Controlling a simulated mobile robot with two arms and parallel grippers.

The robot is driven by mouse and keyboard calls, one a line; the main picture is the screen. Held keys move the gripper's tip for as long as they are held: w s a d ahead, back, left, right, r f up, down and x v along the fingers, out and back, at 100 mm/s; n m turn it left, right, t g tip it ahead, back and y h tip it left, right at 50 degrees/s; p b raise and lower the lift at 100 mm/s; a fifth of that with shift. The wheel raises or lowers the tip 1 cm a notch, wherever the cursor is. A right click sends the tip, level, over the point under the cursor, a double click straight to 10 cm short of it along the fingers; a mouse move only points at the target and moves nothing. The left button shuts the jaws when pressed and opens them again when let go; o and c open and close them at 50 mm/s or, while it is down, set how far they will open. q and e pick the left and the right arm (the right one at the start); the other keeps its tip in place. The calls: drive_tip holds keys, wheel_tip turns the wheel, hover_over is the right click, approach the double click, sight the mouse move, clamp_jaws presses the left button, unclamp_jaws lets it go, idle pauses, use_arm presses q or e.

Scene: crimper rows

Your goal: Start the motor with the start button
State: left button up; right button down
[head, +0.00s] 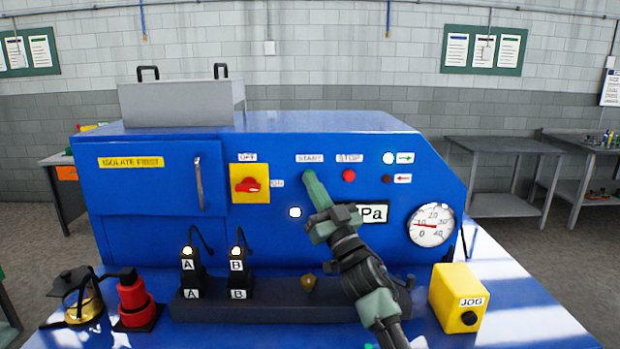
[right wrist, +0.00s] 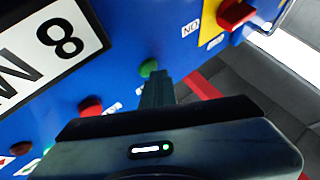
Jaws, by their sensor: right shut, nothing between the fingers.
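The blue machine panel (head: 130,205) faces me, with a START label (head: 310,158) on it. The green start button (right wrist: 148,67) shows in the right wrist view just beyond my fingertips. In the head view my gripper mostly or wholly covers it. My right gripper (head: 310,176) is shut and empty, its tips just under the START label. The closed fingers (right wrist: 156,80) point at the button's edge; I cannot tell whether they touch it. The red stop button (head: 349,175) is right of it and also shows in the right wrist view (right wrist: 90,106). My left gripper is out of view.
A red rotary switch (head: 248,185) on a yellow plate lies horizontal, towards its right-hand label. A lamp by the green arrow (head: 388,158) is bright. My forearm partly covers the display (head: 374,213). A gauge (head: 431,225), yellow JOG box (head: 457,298) and oil can (head: 75,293) stand around.

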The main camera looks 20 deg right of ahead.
drive_tip(key=shift+s+a+p, duration=0.3)
drive_tip(key=shift+s+p, duration=0.25)
drive_tip(key=shift+s, duration=0.3)
drive_tip(key=shift+s+a+p, duration=0.2)
drive_tip(key=shift+s+p, duration=0.2)
drive_tip(key=shift+s, duration=0.4)
drive_tip(key=shift+s+a+p, duration=0.25)
drive_tip(key=shift+s+p, duration=0.15)
drive_tip(key=shift+s, duration=0.4)
drive_tip(key=shift+s+a+p, duration=0.2)
drive_tip(key=shift+s+p, duration=0.2)
drive_tip(key=shift+s, duration=0.4)
